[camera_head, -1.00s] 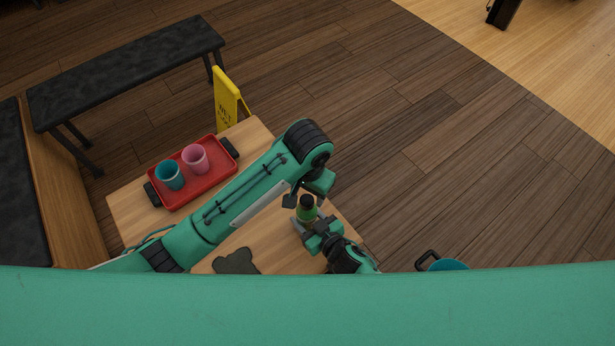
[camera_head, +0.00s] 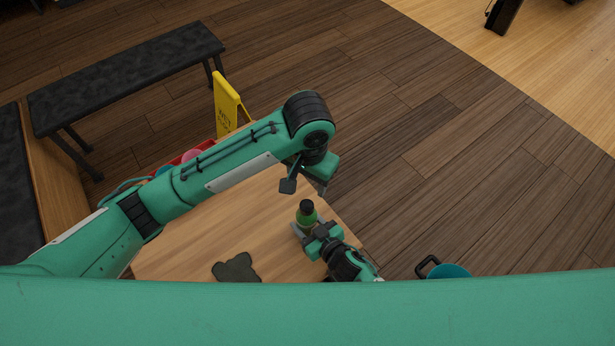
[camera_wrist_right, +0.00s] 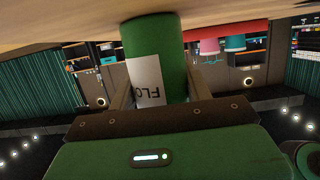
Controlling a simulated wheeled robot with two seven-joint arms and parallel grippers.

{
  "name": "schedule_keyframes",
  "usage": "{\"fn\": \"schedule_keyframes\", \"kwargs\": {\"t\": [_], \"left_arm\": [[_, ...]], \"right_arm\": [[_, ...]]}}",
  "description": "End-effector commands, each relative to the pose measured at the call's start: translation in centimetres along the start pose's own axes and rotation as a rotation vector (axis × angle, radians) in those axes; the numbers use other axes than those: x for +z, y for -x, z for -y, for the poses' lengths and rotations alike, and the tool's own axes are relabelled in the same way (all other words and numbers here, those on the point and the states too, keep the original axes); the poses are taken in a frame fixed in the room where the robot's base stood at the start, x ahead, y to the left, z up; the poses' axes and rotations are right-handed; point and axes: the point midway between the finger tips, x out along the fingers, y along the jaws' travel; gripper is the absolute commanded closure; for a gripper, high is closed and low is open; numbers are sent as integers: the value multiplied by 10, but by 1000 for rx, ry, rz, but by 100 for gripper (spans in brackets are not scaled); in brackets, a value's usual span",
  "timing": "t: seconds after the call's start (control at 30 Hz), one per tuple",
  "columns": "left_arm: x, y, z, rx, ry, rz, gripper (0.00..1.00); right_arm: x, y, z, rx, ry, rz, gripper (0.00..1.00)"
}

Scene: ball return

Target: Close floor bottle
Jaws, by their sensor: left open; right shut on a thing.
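The green floor bottle (camera_head: 307,217) stands upright near the table's right edge, with a black cap (camera_head: 306,206) on its top. I cannot tell how tightly the cap sits. My right gripper (camera_head: 309,228) is shut around the bottle's body from the near side. The right wrist view, upside down, shows the green bottle (camera_wrist_right: 153,50) between the fingers, with a white label reading "FLO". My left gripper (camera_head: 305,187) is open and empty, above and beyond the cap, apart from it.
The wooden table (camera_head: 245,225) is mostly clear, with a dark flat piece (camera_head: 237,268) near its front. My left arm largely hides a red tray (camera_head: 208,147) with cups. A yellow wet-floor sign (camera_head: 227,103) stands behind; a teal bucket (camera_head: 449,271) is at right.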

Motion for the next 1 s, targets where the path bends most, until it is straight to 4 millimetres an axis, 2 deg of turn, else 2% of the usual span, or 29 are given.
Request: {"fn": "schedule_keyframes", "kwargs": {"t": [0.1,0.13,0.23,0.53,0.67,0.77,1.0], "left_arm": [[0,0,0,0,0,0,44],[0,0,0,0,0,0,44],[0,0,0,0,0,0,44],[0,0,0,0,-1,-1,44],[0,2,0,0,-1,-1,44],[0,4,0,0,-1,-1,44],[0,8,0,0,-1,0,44]], "right_arm": [[1,0,0,0,0,2,100],[1,0,0,0,0,2,44],[1,0,0,0,0,1,25],[0,1,0,0,0,1,25],[1,11,0,0,-1,2,25],[1,27,0,0,0,3,25],[1,79,0,0,-1,3,25]]}}
